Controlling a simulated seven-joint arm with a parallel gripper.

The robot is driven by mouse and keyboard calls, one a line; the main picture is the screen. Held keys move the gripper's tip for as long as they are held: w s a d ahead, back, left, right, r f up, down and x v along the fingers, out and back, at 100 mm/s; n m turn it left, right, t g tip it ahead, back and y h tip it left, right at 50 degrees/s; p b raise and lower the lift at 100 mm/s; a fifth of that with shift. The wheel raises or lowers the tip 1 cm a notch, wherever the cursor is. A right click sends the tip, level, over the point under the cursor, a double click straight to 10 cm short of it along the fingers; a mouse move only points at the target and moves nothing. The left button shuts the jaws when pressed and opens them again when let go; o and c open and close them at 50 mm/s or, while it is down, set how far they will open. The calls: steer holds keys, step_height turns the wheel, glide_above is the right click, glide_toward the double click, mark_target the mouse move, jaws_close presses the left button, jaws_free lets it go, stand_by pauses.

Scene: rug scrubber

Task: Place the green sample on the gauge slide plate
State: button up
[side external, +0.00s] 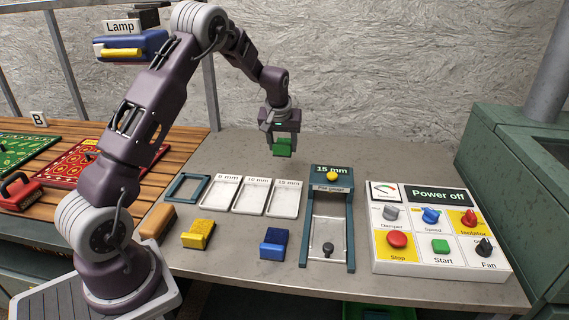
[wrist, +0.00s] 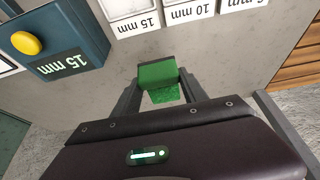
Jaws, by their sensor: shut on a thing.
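The green sample (side external: 282,147) is a small green block held between the fingers of my gripper (side external: 283,141), above the back of the table. In the wrist view the green sample (wrist: 162,82) sits between the fingertips of my shut gripper (wrist: 160,88). The pile gauge (side external: 331,180) stands to the right and nearer the front, with a dark blue-green head, a yellow button and a "15 mm" label. Its slide plate (side external: 326,230) is a pale, bare plate between two rails, with a black knob near the front. The gauge head (wrist: 55,45) shows at upper left in the wrist view.
White trays marked 6 mm (side external: 222,194), 10 mm (side external: 252,197) and 15 mm (side external: 285,199) lie left of the gauge. Yellow (side external: 198,234) and blue (side external: 274,243) blocks lie in front. A control panel (side external: 437,225) reading "Power off" stands right. The table's back is clear.

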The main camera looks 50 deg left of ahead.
steer(key=r, duration=0.7)
steer(key=shift+d+r, duration=0.35)
steer(key=shift+r, duration=0.05)
steer(key=s+d, duration=0.1)
steer(key=d, duration=1.5)
glide_above(328, 237)
steer(key=s+d, duration=0.1)
step_height(328, 237, down, 14)
steer(key=shift+s+f, duration=0.1)
steer(key=shift+f, duration=0.55)
steer(key=shift+f, duration=0.15)
steer(key=o, duration=1.5)
